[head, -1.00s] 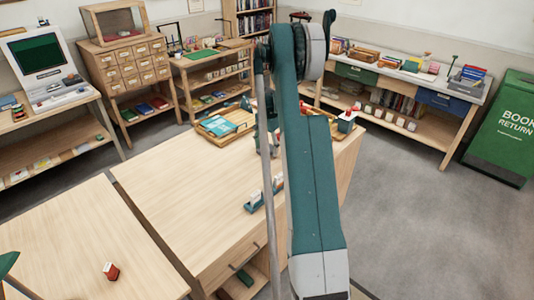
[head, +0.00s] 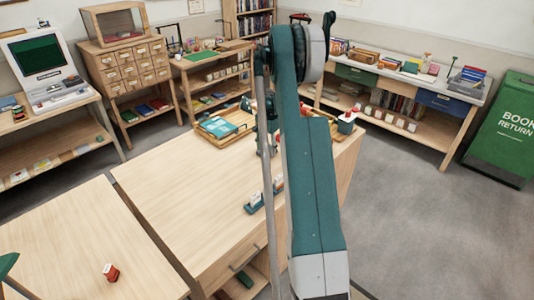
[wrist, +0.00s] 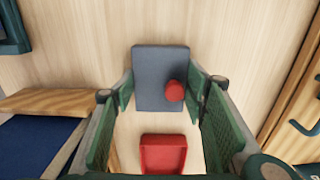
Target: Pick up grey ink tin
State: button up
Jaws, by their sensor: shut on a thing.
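The grey ink tin (wrist: 155,80) is a flat grey box with a round red cap (wrist: 174,90) near its right side. It shows in the wrist view between the fingertips of my gripper (wrist: 161,90). The green-padded fingers are shut on its left and right sides. Pale wood shows around and behind the tin. In the head view my own arm covers most of the gripper, and I cannot make out the tin there.
In the head view a wooden tray (head: 238,121) with a teal book (head: 222,126) stands at the back of the table (head: 180,190). A small red-and-white item (head: 347,120) is near its right edge.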

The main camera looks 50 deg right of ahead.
aim_at(267, 150)
jog(key=shift+r, duration=0.1)
notch_tip(267, 150, up, 10)
jog(key=p, duration=0.1)
dwell(0.6)
